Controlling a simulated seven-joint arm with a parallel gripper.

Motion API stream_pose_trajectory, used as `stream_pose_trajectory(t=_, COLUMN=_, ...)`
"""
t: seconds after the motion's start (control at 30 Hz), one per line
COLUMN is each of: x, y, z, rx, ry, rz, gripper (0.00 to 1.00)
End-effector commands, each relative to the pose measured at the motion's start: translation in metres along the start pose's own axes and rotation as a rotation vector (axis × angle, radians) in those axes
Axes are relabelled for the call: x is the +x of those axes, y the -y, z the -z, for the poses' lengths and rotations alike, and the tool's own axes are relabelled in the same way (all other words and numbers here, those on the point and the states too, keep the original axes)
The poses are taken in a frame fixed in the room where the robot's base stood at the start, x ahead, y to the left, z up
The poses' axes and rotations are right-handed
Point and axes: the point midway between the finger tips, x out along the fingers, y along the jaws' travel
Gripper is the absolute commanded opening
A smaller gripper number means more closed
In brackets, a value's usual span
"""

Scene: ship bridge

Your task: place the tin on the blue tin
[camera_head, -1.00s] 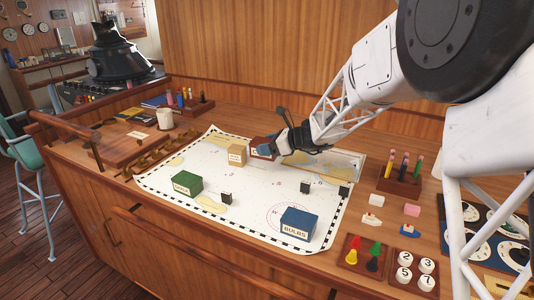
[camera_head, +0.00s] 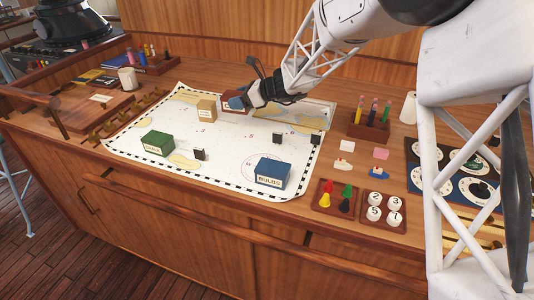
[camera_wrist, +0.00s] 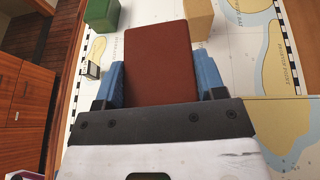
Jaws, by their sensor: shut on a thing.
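My gripper (camera_head: 240,101) is shut on a red-brown tin (camera_head: 229,96) at the back of the chart. In the wrist view the tin (camera_wrist: 160,62) sits between the two blue fingers (camera_wrist: 160,84). I cannot tell whether the tin touches the chart or hangs just above it. The blue tin (camera_head: 273,172), labelled BULBS, stands on the chart's front right part, apart from my gripper. Its top is bare.
A green tin (camera_head: 157,143) and a tan box (camera_head: 206,110) stand on the chart (camera_head: 225,150). Small black blocks (camera_head: 277,138) lie between the gripper and the blue tin. A pen holder (camera_head: 369,128) and a game-piece tray (camera_head: 337,198) stand to the right.

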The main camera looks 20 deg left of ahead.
Motion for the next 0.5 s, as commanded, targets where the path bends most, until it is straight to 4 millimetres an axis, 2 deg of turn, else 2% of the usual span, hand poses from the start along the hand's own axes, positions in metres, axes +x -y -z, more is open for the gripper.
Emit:
stream_pose_trajectory(t=0.27, x=-0.038, y=-0.031, z=0.002, rx=0.002, ry=0.0, rz=0.013, gripper=0.34)
stream_pose_trajectory(t=0.5, x=-0.075, y=-0.067, z=0.009, rx=0.008, ry=-0.001, rz=0.026, gripper=0.34)
